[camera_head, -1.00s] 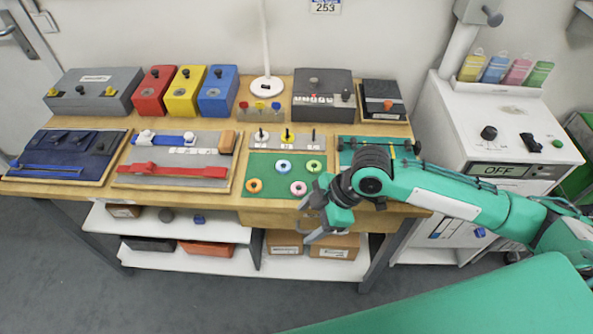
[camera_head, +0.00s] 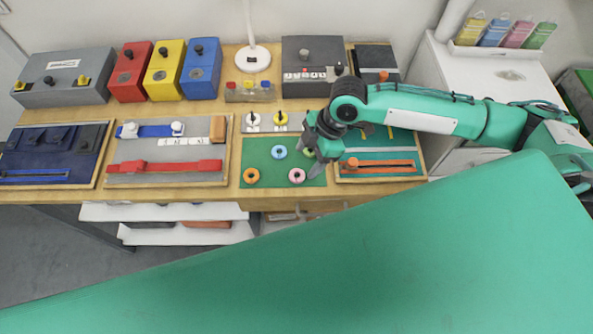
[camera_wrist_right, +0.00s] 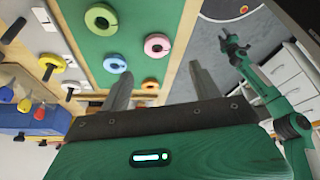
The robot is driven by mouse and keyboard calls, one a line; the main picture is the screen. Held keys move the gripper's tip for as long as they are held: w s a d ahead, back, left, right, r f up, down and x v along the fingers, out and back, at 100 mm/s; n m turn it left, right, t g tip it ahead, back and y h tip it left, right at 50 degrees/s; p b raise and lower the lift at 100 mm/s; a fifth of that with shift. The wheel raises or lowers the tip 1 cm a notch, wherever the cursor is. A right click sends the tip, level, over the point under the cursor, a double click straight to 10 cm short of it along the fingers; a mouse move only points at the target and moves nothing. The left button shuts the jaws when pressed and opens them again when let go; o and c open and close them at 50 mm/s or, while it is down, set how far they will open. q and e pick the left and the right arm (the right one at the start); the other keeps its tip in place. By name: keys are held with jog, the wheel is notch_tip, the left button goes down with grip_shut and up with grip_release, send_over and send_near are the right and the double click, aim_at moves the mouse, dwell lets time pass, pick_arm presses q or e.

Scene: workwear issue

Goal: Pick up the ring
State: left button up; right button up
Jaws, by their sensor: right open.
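Several rings lie on a green mat (camera_head: 262,150) on the workbench. A blue ring (camera_head: 279,152) is at the back and an orange ring (camera_head: 252,176) at the front left. A pink ring (camera_head: 296,175) is at the front right. A green ring (camera_head: 308,153) is partly hidden by my right gripper (camera_head: 315,150), which is over the mat's right side. In the right wrist view my right gripper (camera_wrist_right: 163,82) is open and empty, with the rings beyond its fingers. Another green arm, apparently my left, shows there with its gripper (camera_wrist_right: 236,45) small and unclear.
A board (camera_head: 264,122) with pegs, some carrying rings, stands behind the mat. A tray with an orange slider (camera_head: 379,163) lies to the right. A tray with a red strap (camera_head: 165,166) lies left. Coloured boxes and a lamp (camera_head: 253,58) line the back.

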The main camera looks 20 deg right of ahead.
aim_at(294, 178)
jog(key=shift+x, duration=0.8)
jog(key=shift+f+p, duration=0.2)
jog(key=shift+p, duration=0.1)
jog(key=p+x, duration=0.1)
jog(key=x, duration=0.3)
jog(key=shift+w+f+p, duration=0.15)
jog(key=shift+f+p, duration=0.1)
jog(key=shift+p, duration=0.15)
jog(key=shift+a+f, duration=0.1)
jog(key=shift+f, duration=0.15)
jog(key=c, duration=1)
